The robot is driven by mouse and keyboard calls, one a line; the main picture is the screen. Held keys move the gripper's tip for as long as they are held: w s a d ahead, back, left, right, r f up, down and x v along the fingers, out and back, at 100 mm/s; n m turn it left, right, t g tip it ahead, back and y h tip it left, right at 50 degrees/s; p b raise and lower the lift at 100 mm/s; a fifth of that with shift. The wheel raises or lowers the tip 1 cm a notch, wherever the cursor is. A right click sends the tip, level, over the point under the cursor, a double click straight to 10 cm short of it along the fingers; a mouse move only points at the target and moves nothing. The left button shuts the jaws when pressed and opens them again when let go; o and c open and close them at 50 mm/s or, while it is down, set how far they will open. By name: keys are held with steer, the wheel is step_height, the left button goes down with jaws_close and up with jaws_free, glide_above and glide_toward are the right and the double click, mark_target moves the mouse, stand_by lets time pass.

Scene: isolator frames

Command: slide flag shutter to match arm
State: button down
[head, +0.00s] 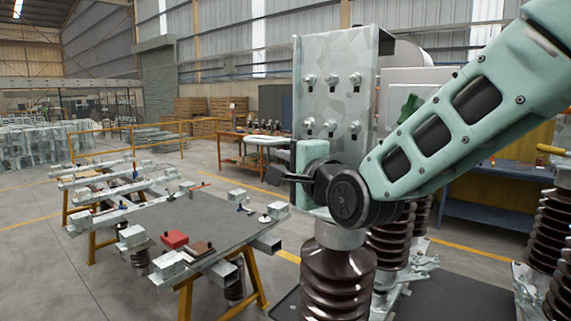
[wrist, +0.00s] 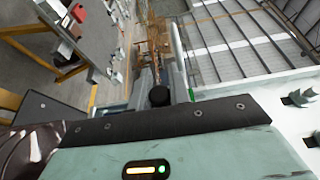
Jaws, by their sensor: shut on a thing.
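My gripper (head: 283,178) is at the left edge of a tall galvanized metal box (head: 335,75) with bolt heads on its face. Its dark fingers point left in the head view and look closed together. In the wrist view a small round black knob (wrist: 158,96) shows just past the dark edge of my gripper, at the fingers. The fingers' contact with it is largely hidden. The flag shutter's plate and the flag are not clearly seen, and the position of the switch arm cannot be told.
Brown ribbed insulators (head: 338,284) stand below the box, with others (head: 552,240) at the far right. A grey-topped workbench (head: 195,228) with a red box (head: 174,239) stands at left. A yellow railing (head: 150,133) is behind it. Open floor lies at far left.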

steer(key=shift+r+b, duration=0.45)
steer(key=shift+r, duration=0.7)
steer(key=c, duration=1.3)
jaws_free()
steer(key=b+v, duration=0.3)
steer(key=v, duration=1.4)
steer(key=shift+s, duration=0.25)
steer(key=shift+f, duration=0.1)
